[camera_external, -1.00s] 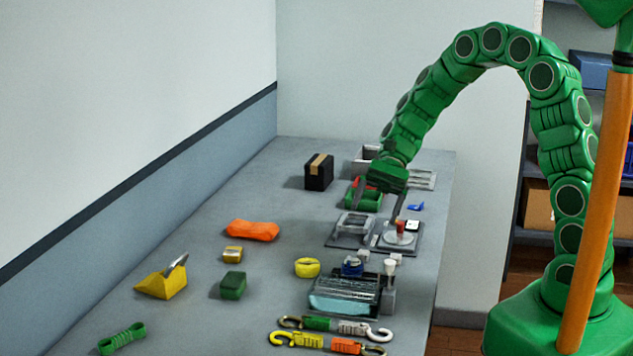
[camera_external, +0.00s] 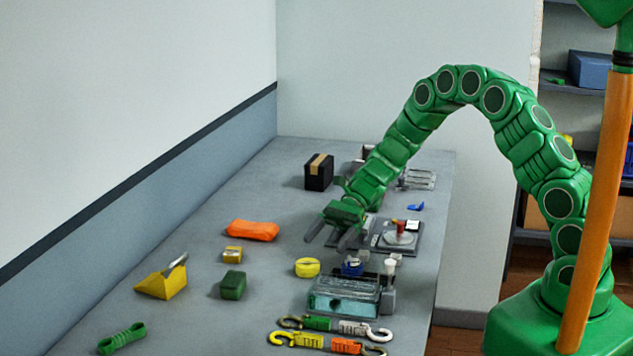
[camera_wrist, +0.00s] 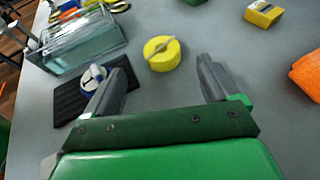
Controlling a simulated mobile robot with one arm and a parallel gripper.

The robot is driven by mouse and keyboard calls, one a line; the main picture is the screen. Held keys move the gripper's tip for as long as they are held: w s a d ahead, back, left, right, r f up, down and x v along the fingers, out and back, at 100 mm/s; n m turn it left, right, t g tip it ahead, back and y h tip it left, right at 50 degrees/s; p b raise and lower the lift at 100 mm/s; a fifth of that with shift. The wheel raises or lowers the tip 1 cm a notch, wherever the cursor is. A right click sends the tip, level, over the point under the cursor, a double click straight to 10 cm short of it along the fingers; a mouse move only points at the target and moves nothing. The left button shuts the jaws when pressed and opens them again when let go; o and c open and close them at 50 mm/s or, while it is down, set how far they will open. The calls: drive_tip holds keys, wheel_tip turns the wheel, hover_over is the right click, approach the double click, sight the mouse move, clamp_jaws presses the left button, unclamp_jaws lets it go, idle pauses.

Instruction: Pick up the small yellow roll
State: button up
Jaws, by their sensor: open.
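My gripper (camera_external: 329,238) is open and empty above the table, behind the roll in the outside view. In the wrist view the fingers of my gripper (camera_wrist: 160,85) are spread wide, and the roll lies beyond their tips, roughly between them.
A glass box (camera_external: 342,296) and a blue-and-white round item (camera_wrist: 93,77) on a dark pad stand close beside the roll. Bare table surrounds the roll's left side.

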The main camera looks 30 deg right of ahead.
sight(311, 261)
drive_tip(key=shift+x, duration=3.5)
drive_tip(key=shift+w+f, duration=0.15)
drive_tip(key=c, duration=1.2)
